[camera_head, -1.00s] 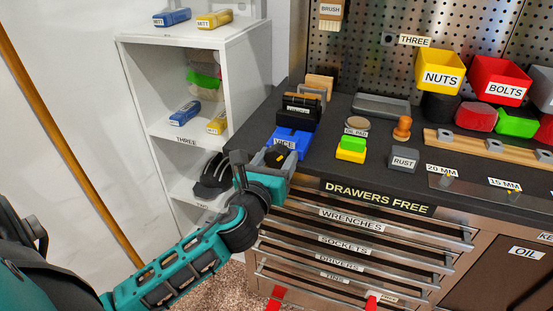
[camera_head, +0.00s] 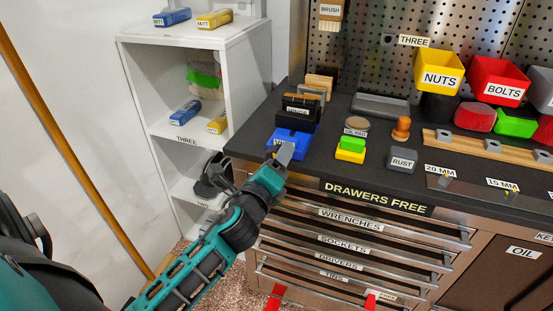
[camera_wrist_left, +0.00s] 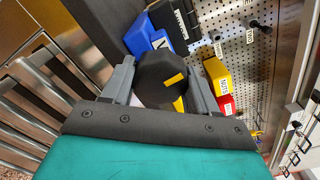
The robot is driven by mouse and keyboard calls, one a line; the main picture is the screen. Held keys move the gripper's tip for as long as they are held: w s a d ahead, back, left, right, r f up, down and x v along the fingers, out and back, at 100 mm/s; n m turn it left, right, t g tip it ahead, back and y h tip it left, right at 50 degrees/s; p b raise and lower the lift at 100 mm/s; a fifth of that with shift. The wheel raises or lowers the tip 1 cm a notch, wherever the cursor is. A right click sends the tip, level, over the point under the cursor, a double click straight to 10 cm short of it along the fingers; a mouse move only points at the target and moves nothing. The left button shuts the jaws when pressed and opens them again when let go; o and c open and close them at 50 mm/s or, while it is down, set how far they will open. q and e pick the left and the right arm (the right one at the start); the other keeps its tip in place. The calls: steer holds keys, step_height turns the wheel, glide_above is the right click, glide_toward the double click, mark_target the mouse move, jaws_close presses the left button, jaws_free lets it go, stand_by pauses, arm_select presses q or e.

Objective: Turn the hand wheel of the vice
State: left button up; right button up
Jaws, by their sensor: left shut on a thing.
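The blue vice (camera_head: 292,140) stands at the left front of the dark bench top, and part of it shows in the left wrist view (camera_wrist_left: 138,37). Its hand wheel (camera_wrist_left: 160,78) is black and many-sided, with a yellow mark on its face. In the left wrist view the wheel sits between the two grey fingers of my left gripper (camera_wrist_left: 160,90), which is shut on it. In the head view the left gripper (camera_head: 282,156) is at the front of the vice and mostly hides the wheel. My right gripper is not in view.
Behind the vice are dark and wooden blocks (camera_head: 300,109). A green and yellow block (camera_head: 350,149) and a grey RUST box (camera_head: 402,160) stand to its right. A white shelf unit (camera_head: 247,75) is at the left. Labelled drawers (camera_head: 370,226) lie below the bench edge.

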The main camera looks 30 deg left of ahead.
arm_select(q)
steer(key=shift+a+r+n, duration=0.1)
steer(key=shift+n, duration=2.1)
steer(key=o, duration=1)
steer(key=shift+o, duration=0.2)
steer(key=shift+s, duration=0.1)
steer(key=b+v, duration=0.1)
steer(key=v, duration=1.1)
steer(key=shift+s+d+b, duration=0.2)
steer(key=shift+s+b, duration=0.15)
steer(key=shift+b, duration=0.05)
